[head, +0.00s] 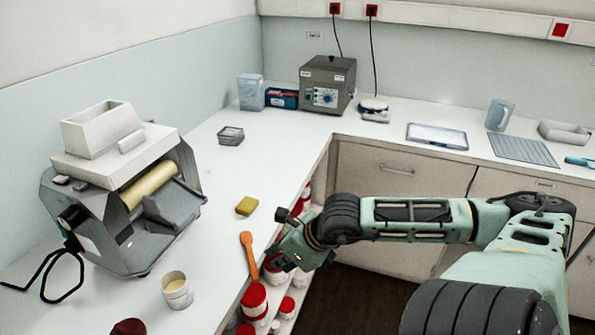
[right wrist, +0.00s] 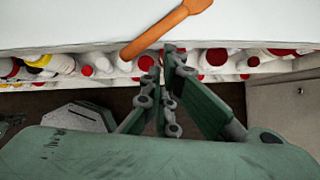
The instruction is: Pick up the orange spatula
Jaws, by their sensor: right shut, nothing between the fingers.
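The orange spatula (head: 249,257) lies on the white counter close to its front edge; its narrow handle end seems to reach just past the edge. In the right wrist view the spatula (right wrist: 168,29) crosses the top of the picture, just beyond my fingertips. My right gripper (head: 277,251) is at the counter edge, just right of the spatula. In the right wrist view the right gripper (right wrist: 164,64) is shut and empty, its fingers pointing toward the spatula. It looks apart from it. My left gripper is not in view.
A grey roller mill (head: 150,215) and a cream-filled beaker (head: 177,291) stand to the left. Red-lidded jars (head: 254,300) fill the shelf below the counter edge. The counter between mill and sponge is clear.

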